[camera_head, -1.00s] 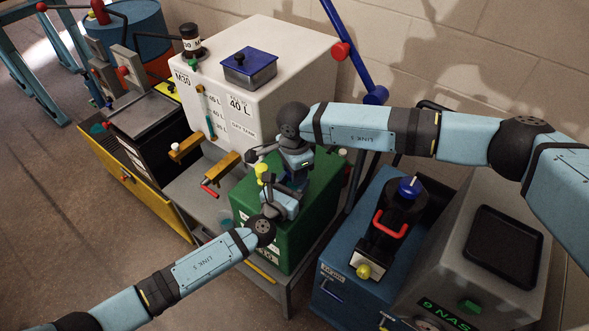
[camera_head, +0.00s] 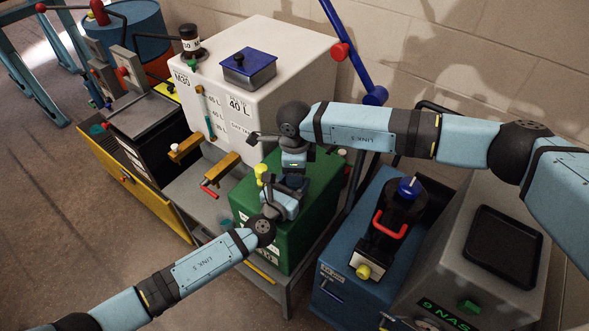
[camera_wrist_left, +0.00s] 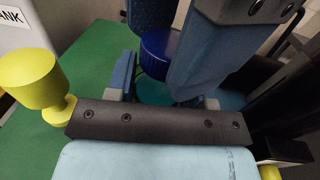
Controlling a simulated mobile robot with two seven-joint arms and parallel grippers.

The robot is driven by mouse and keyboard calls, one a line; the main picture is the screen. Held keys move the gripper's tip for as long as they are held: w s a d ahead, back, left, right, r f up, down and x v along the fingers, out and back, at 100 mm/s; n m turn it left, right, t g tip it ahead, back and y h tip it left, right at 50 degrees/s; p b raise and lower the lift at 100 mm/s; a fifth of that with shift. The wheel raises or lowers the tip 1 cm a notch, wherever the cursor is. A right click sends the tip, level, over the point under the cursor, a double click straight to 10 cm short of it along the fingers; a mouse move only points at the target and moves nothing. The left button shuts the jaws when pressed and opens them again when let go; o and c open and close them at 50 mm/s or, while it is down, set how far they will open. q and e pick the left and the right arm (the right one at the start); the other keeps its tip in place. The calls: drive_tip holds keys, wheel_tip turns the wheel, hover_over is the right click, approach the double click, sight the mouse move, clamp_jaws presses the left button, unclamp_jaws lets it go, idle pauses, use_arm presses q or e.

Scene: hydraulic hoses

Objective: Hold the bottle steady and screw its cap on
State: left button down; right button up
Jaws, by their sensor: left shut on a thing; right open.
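The bottle (camera_wrist_left: 153,93) shows in the left wrist view as a teal-green body between my left fingers. Its dark blue cap (camera_wrist_left: 158,50) sits directly above it; how far it is threaded cannot be seen. My left gripper (camera_head: 292,190) is shut on the bottle, over the green box top. My right gripper (camera_head: 293,174) comes down from above and is open. In the left wrist view its blue-grey fingers stand on either side of the cap, with a gap visible. In the head view the grippers hide the bottle and cap.
The bottle is over a green cabinet (camera_head: 262,241). A yellow funnel-shaped part (camera_wrist_left: 36,82) stands close beside my left gripper. A white tank (camera_head: 290,50) is just behind left. A blue cabinet (camera_head: 342,250) with a black-and-red device is on the right.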

use_arm(q)
drive_tip(key=shift+a+f, duration=0.1)
drive_tip(key=shift+f, duration=0.05)
drive_tip(key=shift+c, duration=2.1)
unclamp_jaws()
use_arm(e)
wheel_tip(320, 180, up, 12)
drive_tip(key=shift+f, duration=0.2)
use_arm(q)
drive_tip(key=b+v, duration=0.1)
drive_tip(key=v, duration=1.2)
drive_tip(key=shift+s+a+b, duration=0.2)
drive_tip(key=shift+s+b, duration=0.1)
drive_tip(key=shift+s, duration=0.05)
use_arm(e)
drive_tip(key=shift+f, duration=0.8)
drive_tip(key=shift+a, duration=0.1)
